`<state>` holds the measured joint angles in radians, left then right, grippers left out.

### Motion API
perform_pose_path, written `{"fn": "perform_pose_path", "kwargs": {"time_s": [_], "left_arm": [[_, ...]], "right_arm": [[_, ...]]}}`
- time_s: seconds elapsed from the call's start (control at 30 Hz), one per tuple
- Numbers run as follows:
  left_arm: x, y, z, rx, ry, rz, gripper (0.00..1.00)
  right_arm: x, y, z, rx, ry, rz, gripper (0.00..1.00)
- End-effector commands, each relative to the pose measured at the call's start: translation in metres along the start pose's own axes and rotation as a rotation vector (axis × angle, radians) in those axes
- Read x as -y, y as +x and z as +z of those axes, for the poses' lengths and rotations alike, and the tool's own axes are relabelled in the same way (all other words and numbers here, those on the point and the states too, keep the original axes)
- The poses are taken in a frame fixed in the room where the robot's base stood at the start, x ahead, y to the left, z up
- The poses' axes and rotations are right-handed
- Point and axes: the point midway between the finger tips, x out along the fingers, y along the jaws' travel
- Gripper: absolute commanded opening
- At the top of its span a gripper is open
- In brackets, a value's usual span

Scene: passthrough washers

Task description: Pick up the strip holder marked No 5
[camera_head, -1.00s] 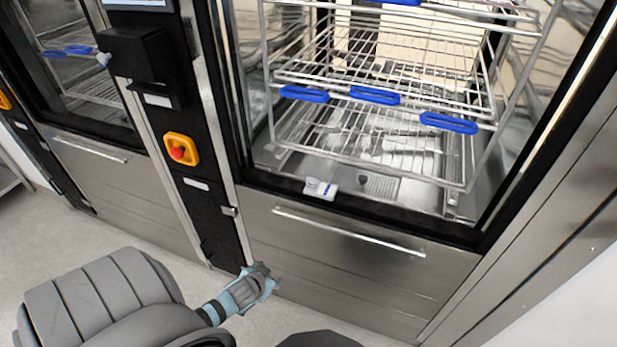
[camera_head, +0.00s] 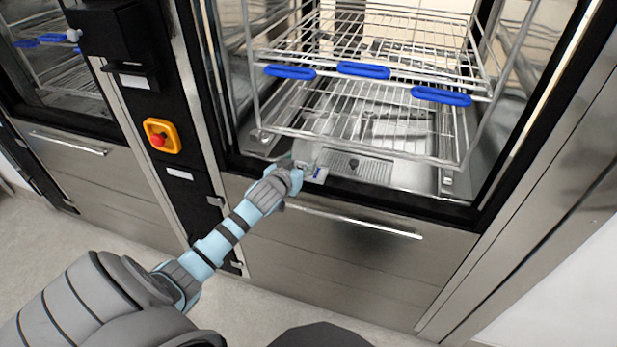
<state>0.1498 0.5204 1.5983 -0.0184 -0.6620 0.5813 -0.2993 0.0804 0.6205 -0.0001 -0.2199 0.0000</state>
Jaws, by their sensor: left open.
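A small white strip holder (camera_head: 318,174) with a blue mark lies at the front sill of the open washer chamber. Its lettering is too small to read, so I cannot tell whether it says No 5. My left gripper (camera_head: 300,165) is open at the holder's left side and covers part of it. I cannot tell whether the fingers touch the holder. My right gripper is not in view.
A wire rack (camera_head: 370,100) with blue handles (camera_head: 363,70) fills the chamber just behind and above the holder. A door handle bar (camera_head: 355,219) runs across the steel front below. A red emergency button (camera_head: 159,139) sits on the black column at left.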

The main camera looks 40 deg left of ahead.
Motion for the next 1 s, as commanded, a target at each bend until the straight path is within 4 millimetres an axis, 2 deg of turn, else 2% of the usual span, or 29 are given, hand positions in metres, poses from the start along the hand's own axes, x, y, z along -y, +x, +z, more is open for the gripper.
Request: {"fn": "perform_pose_path", "kwargs": {"time_s": [0.07, 0.23, 0.57, 0.87, 1.0], "left_arm": [[0.000, 0.007, 0.001, 0.000, -0.001, 0.000, 0.50], [0.000, 0.006, -0.001, 0.000, 0.001, 0.001, 0.50], [0.000, 0.006, 0.000, 0.000, 0.001, 0.001, 0.00], [0.000, 0.005, -0.002, 0.000, 0.000, 0.001, 0.00], [0.000, 0.000, -0.016, -0.003, 0.001, 0.001, 0.00]], "right_arm": [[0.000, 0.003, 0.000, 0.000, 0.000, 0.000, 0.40], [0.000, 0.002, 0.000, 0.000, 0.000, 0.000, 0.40], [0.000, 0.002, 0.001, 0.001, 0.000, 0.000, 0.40], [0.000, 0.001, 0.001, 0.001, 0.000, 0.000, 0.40], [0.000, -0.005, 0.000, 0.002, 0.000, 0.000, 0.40]]}}
